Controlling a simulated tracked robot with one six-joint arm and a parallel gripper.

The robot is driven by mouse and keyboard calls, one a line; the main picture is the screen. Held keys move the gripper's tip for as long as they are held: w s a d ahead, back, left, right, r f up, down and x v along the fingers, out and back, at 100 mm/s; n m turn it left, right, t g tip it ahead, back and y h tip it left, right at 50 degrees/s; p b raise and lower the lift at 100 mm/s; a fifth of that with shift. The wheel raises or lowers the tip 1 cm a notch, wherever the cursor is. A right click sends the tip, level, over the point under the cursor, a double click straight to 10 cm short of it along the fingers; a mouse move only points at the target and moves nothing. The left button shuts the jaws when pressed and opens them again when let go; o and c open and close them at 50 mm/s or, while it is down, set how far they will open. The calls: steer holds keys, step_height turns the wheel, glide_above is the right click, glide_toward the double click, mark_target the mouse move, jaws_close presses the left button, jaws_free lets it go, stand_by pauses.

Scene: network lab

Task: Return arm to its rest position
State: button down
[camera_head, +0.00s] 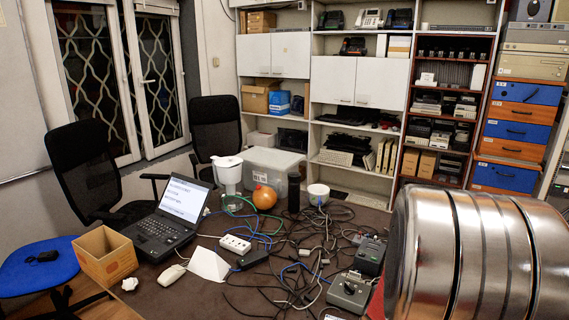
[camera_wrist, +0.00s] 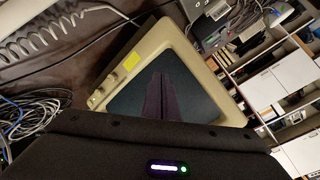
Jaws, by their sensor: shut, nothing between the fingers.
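My gripper (camera_wrist: 160,78) shows in the wrist view as two dark fingers lying side by side, shut and empty. Behind the fingertips in that view is the dark screen of a beige monitor (camera_wrist: 212,88) with a yellow note on its frame. I cannot tell how far the fingers are from it. The dark body of my gripper, with a small lit strip, fills the lower part of the wrist view. I cannot make out my gripper in the head view.
A cable-strewn table (camera_head: 185,298) holds an open laptop (camera_head: 168,217), a cardboard box (camera_head: 105,257) and an orange ball (camera_head: 264,198). A large shiny metal cylinder (camera_head: 480,255) fills the lower right. Shelves (camera_head: 358,80) line the back wall. Two black chairs stand at left.

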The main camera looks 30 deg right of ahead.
steer(key=w+a+r+n+t+y, duration=0.1)
steer(key=w+a+r+n+y, duration=0.2)
steer(key=a, duration=0.5)
steer(key=w+a+r+n+t+y, duration=0.15)
steer(key=w+a+r+n, duration=0.25)
steer(key=a, duration=0.5)
steer(key=w+a+r+n+t+y, duration=0.1)
steer(key=w+a+r+n+y, duration=0.2)
steer(key=a, duration=0.5)
steer(key=s+a+r+n+g+y, duration=0.1)
steer(key=s+a+r+n, duration=0.2)
steer(key=s+a+n, duration=0.3)
steer(key=s+a+r+n+g+y, duration=0.1)
steer(key=s+a+r+n, duration=0.2)
steer(key=s+a+n, duration=0.3)
steer(key=s+a, duration=0.1)
steer(key=a, duration=0.4)
steer(key=shift+s, duration=0.35)
steer(key=shift+g, duration=0.25)
